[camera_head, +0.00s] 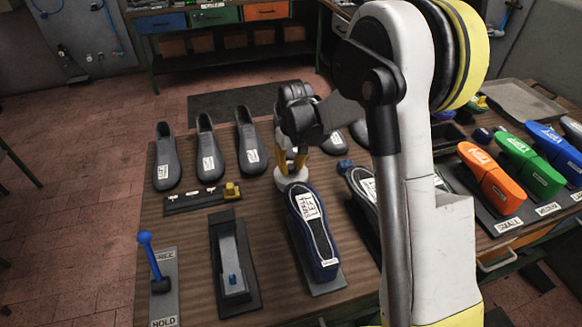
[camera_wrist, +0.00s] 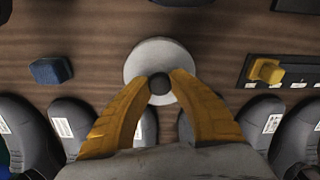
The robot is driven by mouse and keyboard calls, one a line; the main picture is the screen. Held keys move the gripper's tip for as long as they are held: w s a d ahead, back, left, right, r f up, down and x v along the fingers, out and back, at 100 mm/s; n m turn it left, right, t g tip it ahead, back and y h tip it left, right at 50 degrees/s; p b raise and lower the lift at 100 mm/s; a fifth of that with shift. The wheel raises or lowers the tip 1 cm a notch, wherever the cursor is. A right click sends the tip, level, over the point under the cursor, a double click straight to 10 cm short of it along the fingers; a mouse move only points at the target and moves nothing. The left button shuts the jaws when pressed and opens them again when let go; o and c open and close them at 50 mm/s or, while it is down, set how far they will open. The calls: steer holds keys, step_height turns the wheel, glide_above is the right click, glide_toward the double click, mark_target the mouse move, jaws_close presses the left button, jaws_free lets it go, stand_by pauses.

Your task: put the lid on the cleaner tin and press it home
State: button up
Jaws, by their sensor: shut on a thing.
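A pale round lid (camera_wrist: 148,58) with a dark knob (camera_wrist: 159,84) lies under my gripper in the wrist view. My gripper (camera_wrist: 160,90) has its yellow fingers shut on the knob from both sides. In the head view my gripper (camera_head: 292,162) points down over a pale round piece (camera_head: 284,185) behind the blue shoe form. The tin is not clearly visible below the lid. I cannot tell whether the lid is on the tin, above it or seated.
A blue shoe form (camera_head: 318,240) stands just in front of the lid. Grey shoes (camera_head: 250,150) stand behind to the left. A rack with a yellow block (camera_head: 232,190) is left, a blue block (camera_wrist: 50,71) right. A blue-handled lever (camera_head: 150,255) stands front left.

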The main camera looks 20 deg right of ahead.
mark_target(291, 167)
stand_by(0.4)
steer(key=o, duration=1.5)
steer(key=shift+r+p, duration=2.1)
steer(key=shift+r, duration=1.4)
